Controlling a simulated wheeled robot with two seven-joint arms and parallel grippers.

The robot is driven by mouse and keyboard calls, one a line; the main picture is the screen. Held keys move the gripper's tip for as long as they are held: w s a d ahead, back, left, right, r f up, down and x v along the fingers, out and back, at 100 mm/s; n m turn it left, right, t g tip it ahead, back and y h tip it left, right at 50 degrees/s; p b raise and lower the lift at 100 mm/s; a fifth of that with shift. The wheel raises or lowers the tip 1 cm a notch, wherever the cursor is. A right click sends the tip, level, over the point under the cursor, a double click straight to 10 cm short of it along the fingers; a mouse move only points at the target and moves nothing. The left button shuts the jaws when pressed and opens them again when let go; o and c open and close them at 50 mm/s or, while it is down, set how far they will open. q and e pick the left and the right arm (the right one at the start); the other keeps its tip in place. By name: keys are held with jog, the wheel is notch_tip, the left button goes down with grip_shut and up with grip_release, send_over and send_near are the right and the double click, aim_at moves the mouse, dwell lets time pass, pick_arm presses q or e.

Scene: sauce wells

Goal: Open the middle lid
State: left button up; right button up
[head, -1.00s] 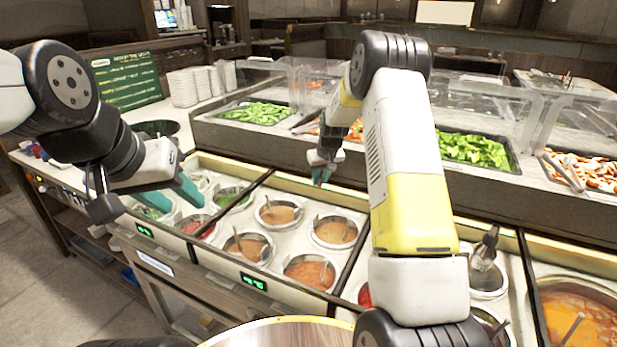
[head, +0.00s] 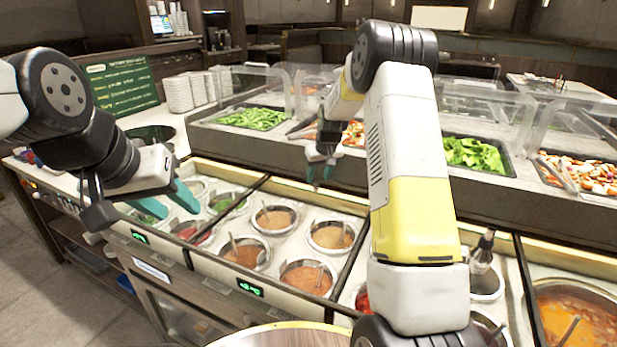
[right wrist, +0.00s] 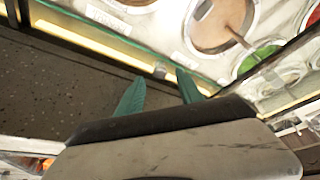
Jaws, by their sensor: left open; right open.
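The middle sauce section has several round wells of brown and orange sauce, such as the front well (head: 306,277). They look uncovered; I cannot make out a separate lid or handle. A pale back rail (head: 310,196) runs behind them. My right gripper (head: 320,175) is open and empty, just above and behind this rail in the head view. In the right wrist view its teal fingers (right wrist: 160,76) are spread, pointing toward the rail; I cannot tell whether they touch it. My left gripper (head: 172,207) is open and empty over the left section's wells.
A raised salad counter with clear guards (head: 480,105) and trays of vegetables (head: 472,154) stands behind the wells. A ladle stands in a well (head: 485,277) at the right. My right arm hides part of the right section. A green menu board (head: 122,84) stands at the back left.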

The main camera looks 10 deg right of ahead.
jog(key=shift+v, duration=1.95)
jog(key=s+a+r, duration=0.2)
jog(key=s+r, duration=1.4)
jog(key=s, duration=0.2)
jog(key=s+a+r+m+t+y, duration=0.1)
jog(key=s, duration=2.1)
jog(key=shift+a+m+t, duration=0.25)
jog(key=shift+m+t, duration=0.05)
jog(key=shift+s, duration=0.15)
